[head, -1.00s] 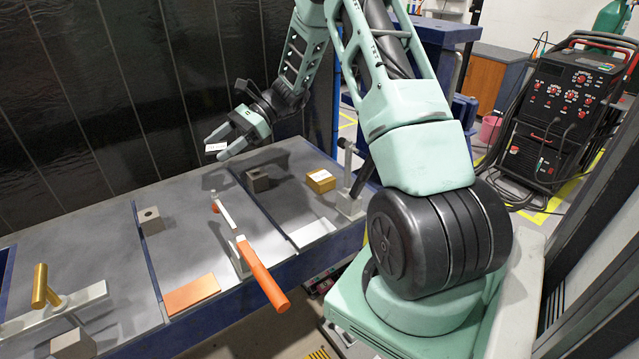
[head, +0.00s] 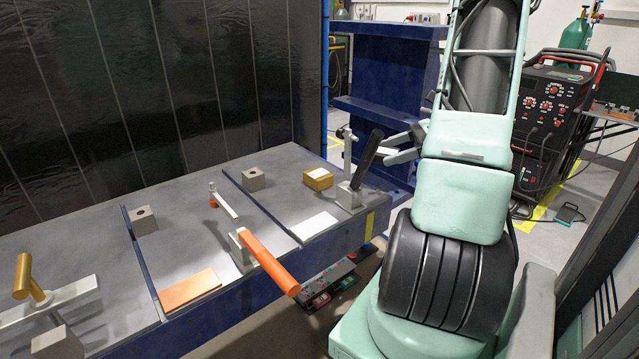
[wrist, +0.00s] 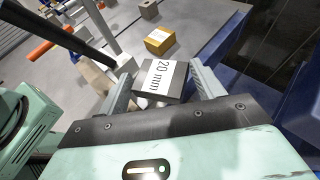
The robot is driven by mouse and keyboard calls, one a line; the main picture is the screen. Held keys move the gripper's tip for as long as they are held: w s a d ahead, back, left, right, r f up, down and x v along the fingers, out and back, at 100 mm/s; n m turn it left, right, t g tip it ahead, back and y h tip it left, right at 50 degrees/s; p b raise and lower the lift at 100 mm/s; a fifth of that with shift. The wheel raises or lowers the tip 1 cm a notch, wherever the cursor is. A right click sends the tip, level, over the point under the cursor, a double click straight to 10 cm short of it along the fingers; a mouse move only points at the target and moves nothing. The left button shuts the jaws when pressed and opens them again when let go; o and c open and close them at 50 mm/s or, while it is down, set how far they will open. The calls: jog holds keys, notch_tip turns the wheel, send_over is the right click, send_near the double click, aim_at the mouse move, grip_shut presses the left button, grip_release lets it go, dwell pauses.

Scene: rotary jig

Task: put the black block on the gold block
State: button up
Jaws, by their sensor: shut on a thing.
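The black block (wrist: 160,82) has a white label reading "20 mm" and sits between the two fingers of my gripper (wrist: 164,90) in the wrist view. My gripper is shut on it. In the head view my gripper (head: 392,149) is at the right end of the table, beside the black-handled clamp, with only the block's pale label showing. The gold block (head: 318,179) rests on the table top left of that clamp, with a pale label on top. It also shows in the wrist view (wrist: 158,40), beyond the black block and apart from it.
The clamp with the black handle (head: 367,160) stands upright between my gripper and the gold block. A blue shelf (head: 385,100) stands behind.

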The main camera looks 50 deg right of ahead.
jog(key=s, duration=0.2)
jog(key=p, duration=0.4)
send_over(324, 174)
jog(key=shift+s+d+m+h, duration=0.1)
jog(key=shift+d+m+h, duration=0.05)
jog(key=shift+m+h, duration=0.15)
jog(key=shift+f+p, duration=0.4)
jog(key=shift+f, duration=1.5)
jog(key=shift+f, duration=0.2)
jog(key=o, duration=1)
jog(key=shift+o, duration=0.2)
jog(key=shift+r, duration=0.1)
